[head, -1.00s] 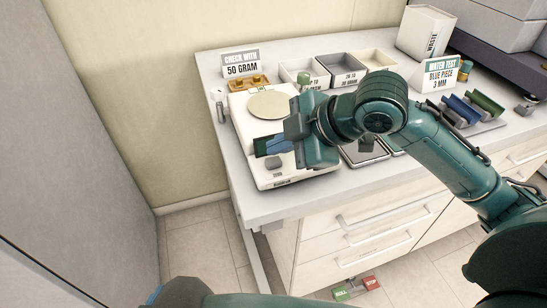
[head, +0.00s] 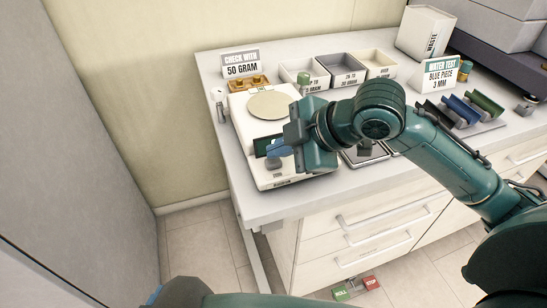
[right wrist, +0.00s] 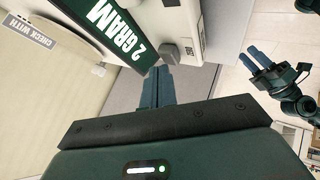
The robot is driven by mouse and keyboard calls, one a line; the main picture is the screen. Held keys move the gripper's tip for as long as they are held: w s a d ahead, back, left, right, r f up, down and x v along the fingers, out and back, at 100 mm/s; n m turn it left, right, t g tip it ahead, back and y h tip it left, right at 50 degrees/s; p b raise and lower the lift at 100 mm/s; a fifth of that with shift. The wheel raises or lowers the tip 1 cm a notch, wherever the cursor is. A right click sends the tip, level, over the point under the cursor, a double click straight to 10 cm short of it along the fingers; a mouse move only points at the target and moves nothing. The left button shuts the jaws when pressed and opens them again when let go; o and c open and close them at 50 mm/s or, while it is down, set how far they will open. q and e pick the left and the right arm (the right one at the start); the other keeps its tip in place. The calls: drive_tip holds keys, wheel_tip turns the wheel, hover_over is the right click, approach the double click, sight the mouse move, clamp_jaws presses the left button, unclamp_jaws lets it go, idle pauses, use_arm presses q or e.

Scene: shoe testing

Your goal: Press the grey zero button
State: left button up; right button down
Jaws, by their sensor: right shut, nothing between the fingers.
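The grey zero button (head: 274,165) is on the front of the white scale (head: 247,104), beside its printed label. In the right wrist view the button (right wrist: 168,54) shows just above the fingertips. My right gripper (head: 277,148) is shut and empty, its blue fingers above the button and partly over the dark display. The right wrist view shows the fingers (right wrist: 158,73) close to the button; I cannot tell if they touch it. The display (right wrist: 110,28) reads 2 GRAM. My left gripper (right wrist: 256,58) shows small in the right wrist view, its jaw state unclear.
A round plate (head: 269,105) tops the scale, with a wooden weight holder (head: 247,83) behind it. Sorting bins (head: 338,68) stand at the back. A dark flat device (head: 365,153) lies right of my gripper. The counter's left front edge is clear.

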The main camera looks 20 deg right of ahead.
sight(281, 162)
drive_tip(key=shift+f, duration=0.55)
idle(0.6)
drive_tip(key=shift+r, duration=0.1)
drive_tip(key=shift+r+p, duration=0.85)
drive_tip(key=shift+p, duration=0.25)
drive_tip(key=shift+r, duration=0.1)
wheel_tip(281, 162, up, 5)
drive_tip(key=p, duration=0.6)
drive_tip(key=shift+d, duration=0.1)
idle(0.5)
